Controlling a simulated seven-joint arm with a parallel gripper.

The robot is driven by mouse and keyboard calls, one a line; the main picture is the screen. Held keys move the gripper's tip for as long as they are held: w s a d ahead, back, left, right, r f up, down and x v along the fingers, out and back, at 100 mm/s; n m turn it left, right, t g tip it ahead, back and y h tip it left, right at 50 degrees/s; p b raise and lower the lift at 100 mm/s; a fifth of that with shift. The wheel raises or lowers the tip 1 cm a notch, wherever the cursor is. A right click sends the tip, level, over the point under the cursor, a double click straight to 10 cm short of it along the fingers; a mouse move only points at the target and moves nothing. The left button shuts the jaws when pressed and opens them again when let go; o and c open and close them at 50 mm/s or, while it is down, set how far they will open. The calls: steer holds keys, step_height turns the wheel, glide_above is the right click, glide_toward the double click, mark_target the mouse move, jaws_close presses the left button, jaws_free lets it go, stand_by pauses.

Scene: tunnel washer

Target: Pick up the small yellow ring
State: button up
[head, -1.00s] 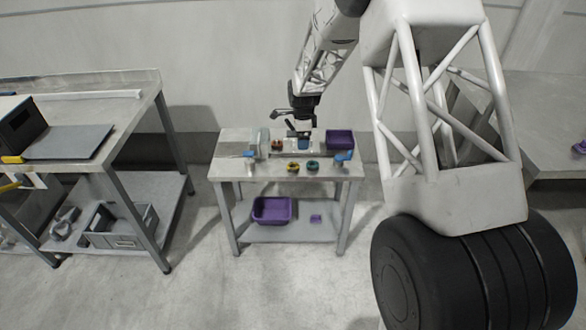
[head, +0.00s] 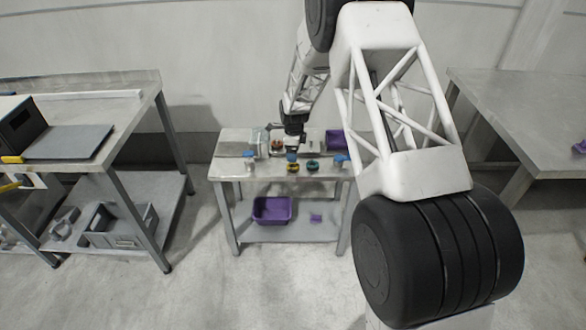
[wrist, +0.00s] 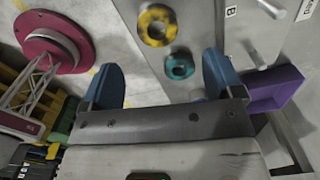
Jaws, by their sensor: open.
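The small yellow ring (wrist: 157,25) has dark patches and lies on the metal table, near the top middle of the wrist view. In the head view the yellow ring (head: 293,167) is near the table's front edge. My gripper (wrist: 163,80) is open, with its two blue fingers apart and nothing between them. In the head view my gripper (head: 292,156) hangs just behind and above the yellow ring, apart from it.
A teal ring (wrist: 180,66) lies close beside the yellow one; it also shows in the head view (head: 312,164). A purple bin (head: 336,140) stands at the table's back right. Another purple bin (head: 272,210) sits on the lower shelf. A blue-topped item (head: 250,156) stands at the left.

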mark_target(293, 164)
steer(key=shift+f, duration=1.15)
steer(key=shift+s+a+f, duration=0.1)
steer(key=shift+f, duration=1.2)
steer(key=shift+s+a+f, duration=0.1)
steer(key=shift+f, duration=1.2)
steer(key=c, duration=1)
steer(key=shift+r, duration=0.1)
